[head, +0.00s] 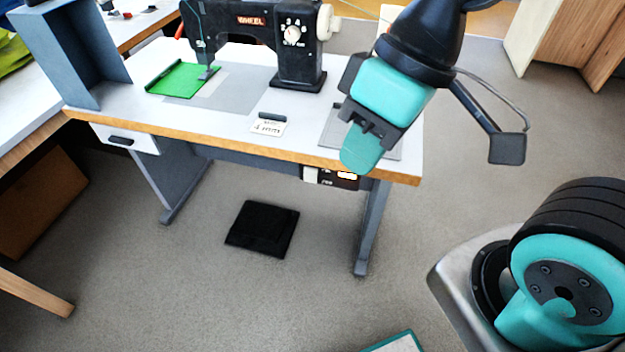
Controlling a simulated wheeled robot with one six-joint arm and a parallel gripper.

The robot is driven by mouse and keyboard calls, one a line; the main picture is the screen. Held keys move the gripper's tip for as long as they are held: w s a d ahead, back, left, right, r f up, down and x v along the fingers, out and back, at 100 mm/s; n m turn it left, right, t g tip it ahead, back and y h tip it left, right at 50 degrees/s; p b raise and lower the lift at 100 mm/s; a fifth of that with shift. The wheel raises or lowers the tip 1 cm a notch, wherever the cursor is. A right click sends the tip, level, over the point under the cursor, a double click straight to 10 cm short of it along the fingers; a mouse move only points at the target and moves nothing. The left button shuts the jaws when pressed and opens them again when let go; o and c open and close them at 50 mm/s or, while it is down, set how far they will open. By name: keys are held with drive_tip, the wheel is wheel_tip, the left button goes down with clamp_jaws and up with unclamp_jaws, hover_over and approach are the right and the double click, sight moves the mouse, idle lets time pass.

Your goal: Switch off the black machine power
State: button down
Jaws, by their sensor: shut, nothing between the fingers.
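The black machine (228,32) is a sewing machine with a red label and a white dial, standing on a white table (225,118) with a wooden edge. A small dark box with a white part (331,177), perhaps its power switch, hangs under the table's front edge at the right. Its details are too small to read, so its on or off state cannot be told. My gripper (361,148) is teal and black, shut and empty. In the picture it overlaps the table's front right edge, just above and right of the dark box. Contact cannot be told.
A green piece (180,80) lies under the needle. A small white card (269,125) lies near the table's front edge. A black foot pedal (262,229) is on the floor below. A blue-grey box (75,50) stands at the left. The floor before the table is mostly clear.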

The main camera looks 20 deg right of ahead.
sight(311, 182)
drive_tip(key=w+d+f+n+t+h+b, duration=0.1)
drive_tip(key=w+f+t+b, duration=0.1)
drive_tip(key=w+f+b, duration=0.4)
drive_tip(key=w+d+f+n+t+h+b, duration=0.1)
drive_tip(key=w+f+b, duration=0.6)
drive_tip(key=f, duration=0.8)
drive_tip(key=w+d+f+t+h+b, duration=0.1)
drive_tip(key=w+f+t+b, duration=0.3)
drive_tip(key=f, duration=0.7)
drive_tip(key=w+b, duration=0.2)
drive_tip(key=w, duration=0.2)
drive_tip(key=shift+w+d+f+n+h, duration=0.2)
drive_tip(key=shift+f+n+h, duration=0.1)
drive_tip(key=shift+n+h, duration=0.1)
drive_tip(key=shift+w+d+f+b, duration=0.35)
drive_tip(key=shift+w+f+b, duration=0.1)
drive_tip(key=shift+w+f, duration=1.05)
drive_tip(key=shift+w+d+f+b, duration=0.35)
drive_tip(key=shift+w+f+b, duration=0.05)
drive_tip(key=shift+w+f, duration=1.05)
drive_tip(key=shift+w+d+f+b, duration=0.35)
drive_tip(key=shift+w+f+b, duration=0.1)
drive_tip(key=shift+w+f, duration=1.05)
